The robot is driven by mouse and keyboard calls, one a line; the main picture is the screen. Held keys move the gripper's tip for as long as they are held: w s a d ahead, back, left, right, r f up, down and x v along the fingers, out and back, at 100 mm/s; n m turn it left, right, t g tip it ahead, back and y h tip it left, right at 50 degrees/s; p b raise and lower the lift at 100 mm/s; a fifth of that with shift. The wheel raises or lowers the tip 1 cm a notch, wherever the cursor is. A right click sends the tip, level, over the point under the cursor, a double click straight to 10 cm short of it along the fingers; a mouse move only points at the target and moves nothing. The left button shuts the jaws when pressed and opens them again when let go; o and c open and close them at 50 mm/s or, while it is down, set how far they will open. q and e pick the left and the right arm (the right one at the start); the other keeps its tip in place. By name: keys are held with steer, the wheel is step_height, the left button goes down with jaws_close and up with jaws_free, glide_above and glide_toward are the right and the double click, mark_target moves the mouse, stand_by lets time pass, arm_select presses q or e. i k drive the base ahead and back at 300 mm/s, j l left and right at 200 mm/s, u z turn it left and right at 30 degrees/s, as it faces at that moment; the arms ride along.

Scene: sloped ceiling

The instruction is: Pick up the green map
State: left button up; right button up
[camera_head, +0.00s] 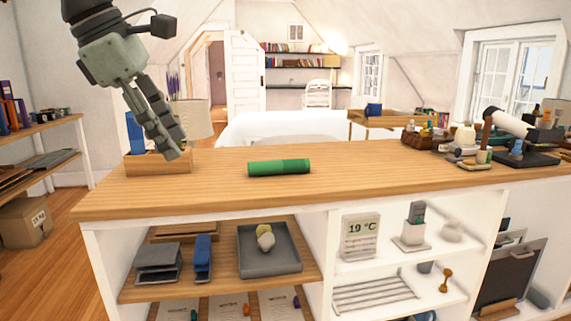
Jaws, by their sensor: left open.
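The green map (279,167) is a rolled green cylinder. It lies on its side, left to right, on the wooden counter top (330,180), left of the counter's middle. My left gripper (174,152) reaches in from the upper left, fingers pointing down and to the right. It is open and empty, above the left part of the counter and apart from the map, to its left. My right gripper does not show.
A wooden box (158,166) stands at the counter's left end, behind and below my left gripper. A brown basket (420,139) and several small items crowd the right end. The counter around the map is clear. Shelves below hold a grey tray (268,266).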

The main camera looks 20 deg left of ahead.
mark_target(298, 165)
steer(key=i, duration=1.25)
